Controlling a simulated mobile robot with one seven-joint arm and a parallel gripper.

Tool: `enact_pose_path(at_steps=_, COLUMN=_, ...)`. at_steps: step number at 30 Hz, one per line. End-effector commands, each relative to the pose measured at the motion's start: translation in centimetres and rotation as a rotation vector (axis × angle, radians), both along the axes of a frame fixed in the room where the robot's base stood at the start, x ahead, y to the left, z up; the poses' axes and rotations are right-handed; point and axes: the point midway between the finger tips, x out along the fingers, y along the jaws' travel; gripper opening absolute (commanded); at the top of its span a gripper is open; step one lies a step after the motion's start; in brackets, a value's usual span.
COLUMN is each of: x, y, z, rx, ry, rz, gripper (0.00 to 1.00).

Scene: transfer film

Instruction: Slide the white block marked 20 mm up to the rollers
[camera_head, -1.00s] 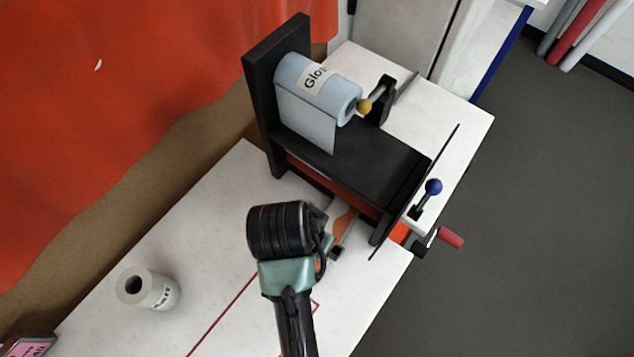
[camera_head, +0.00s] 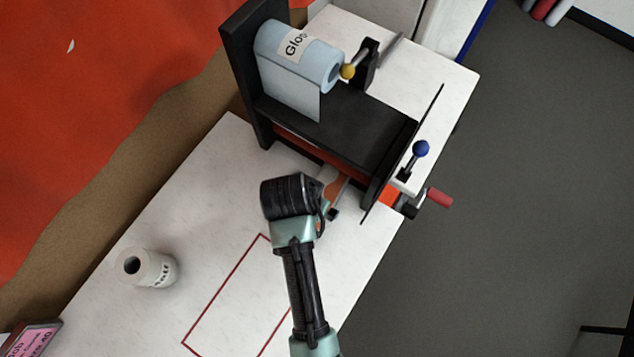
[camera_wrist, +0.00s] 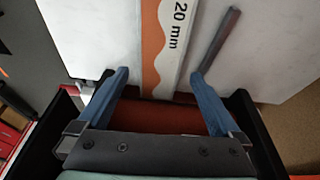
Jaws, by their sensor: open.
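The white block marked 20 mm (camera_wrist: 178,30) with its wavy orange band lies on the white table, its near end at the machine's front in the wrist view. My gripper (camera_wrist: 159,77) is open. Its two blue fingers stand on either side of the block; I cannot tell whether either touches it. In the head view an orange part of the block (camera_head: 335,188) shows beside my wrist, which hides the rest. A red-orange roller (camera_wrist: 172,117) shows between and below the fingers in the wrist view, and under the black machine (camera_head: 345,140) in the head view.
A grey bar (camera_wrist: 216,42) lies right of the block in the wrist view. The machine carries a blue film roll (camera_head: 300,55), a blue-knobbed lever (camera_head: 420,149) and a red crank handle (camera_head: 439,198). A white roll (camera_head: 147,267) stands left of the red-outlined area (camera_head: 222,290).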

Motion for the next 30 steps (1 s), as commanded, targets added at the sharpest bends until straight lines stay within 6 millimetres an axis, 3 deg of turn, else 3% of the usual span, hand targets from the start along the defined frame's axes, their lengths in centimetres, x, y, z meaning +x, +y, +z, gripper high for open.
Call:
enact_pose_path(at_steps=9, x=1.2, y=-0.7, z=-4.2, rx=0.001, ry=0.001, rz=-0.001, gripper=1.0)
enact_pose_path(at_steps=23, x=1.4, y=-0.8, z=-5.1, rx=0.0, ry=-0.001, rz=0.0, gripper=1.0)
enact_pose_path(at_steps=30, x=1.4, y=-0.8, z=-5.1, rx=0.0, ry=-0.001, rz=0.0, gripper=0.59)
